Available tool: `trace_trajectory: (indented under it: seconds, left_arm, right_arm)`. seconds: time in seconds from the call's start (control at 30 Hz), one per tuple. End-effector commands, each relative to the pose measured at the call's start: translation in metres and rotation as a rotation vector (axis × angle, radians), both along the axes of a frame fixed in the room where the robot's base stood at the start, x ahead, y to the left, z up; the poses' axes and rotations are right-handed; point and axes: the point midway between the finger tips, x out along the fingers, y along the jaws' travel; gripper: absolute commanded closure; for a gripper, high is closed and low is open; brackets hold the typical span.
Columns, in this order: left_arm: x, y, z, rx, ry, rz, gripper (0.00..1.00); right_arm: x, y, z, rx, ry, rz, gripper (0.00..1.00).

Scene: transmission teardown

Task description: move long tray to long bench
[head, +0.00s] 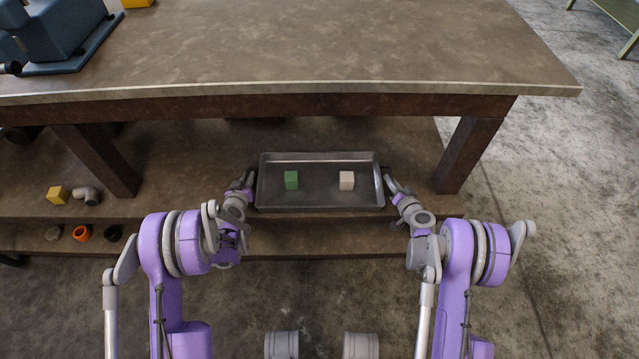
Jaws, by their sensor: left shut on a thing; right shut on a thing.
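The long tray (320,204) is a grey metal rectangular pan in the middle of the head view, at the level of the bench's lower shelf. A green cube (291,180) and a whitish cube (346,180) sit inside it, apart from each other. My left gripper (248,184) is shut on the tray's left end. My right gripper (390,183) is shut on the tray's right end. The fingertips are small here and partly hidden by the wrists. The long bench (330,50) stands above and behind the tray, with a wide brown top.
A blue machine (65,30) stands on the bench top at the far left; the middle and right of the top are clear. Bench legs (470,150) flank the shelf. A yellow block (58,195), a grey pipe fitting (87,195) and an orange ring (82,233) lie at lower left.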

Motion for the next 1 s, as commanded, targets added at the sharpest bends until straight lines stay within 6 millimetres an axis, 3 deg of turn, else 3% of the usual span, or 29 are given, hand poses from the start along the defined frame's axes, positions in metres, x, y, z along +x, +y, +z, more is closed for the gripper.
trace_trajectory:
  seconds: [0.67, 1.0]
  left_arm:
    - [-0.001, 0.001, 0.005, 0.001, -0.001, 0.002, 1.00]
    - [-0.004, 0.001, 0.027, 0.000, -0.004, 0.002, 1.00]
  right_arm:
    - [-0.001, -0.001, 0.005, 0.001, 0.000, -0.002, 1.00]
    - [-0.004, -0.001, 0.027, 0.001, -0.002, -0.002, 1.00]
